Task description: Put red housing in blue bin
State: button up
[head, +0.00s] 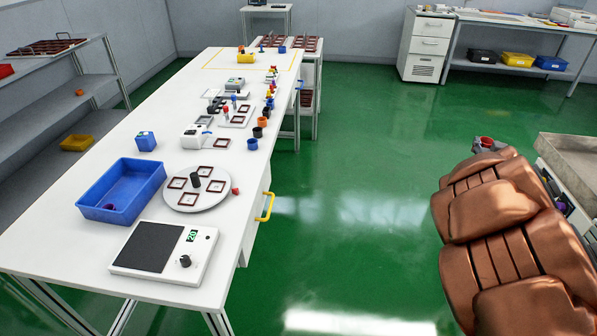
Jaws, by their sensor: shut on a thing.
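My gripper (479,147) is at the right, out over the green floor and well away from the long white table. It is shut on the red housing (486,142), whose round red top shows above it. Most of the fingers are hidden behind my arm. The blue bin (93,212) stands open near the left edge of the white table, at its near end. A small dark piece lies inside it on the bottom.
A white turntable (183,204) with brown square frames stands beside the bin, and a scale (163,280) sits in front. A small red piece (235,191) lies near the table edge. A yellow handle (265,207) juts out. A grey-topped unit (575,155) stands at right. The floor between is clear.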

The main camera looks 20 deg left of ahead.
aim_at(114, 200)
jog(key=k, duration=1.15)
jog(key=u, duration=2)
jog(key=i, duration=0.25)
jog(key=u, duration=0.1)
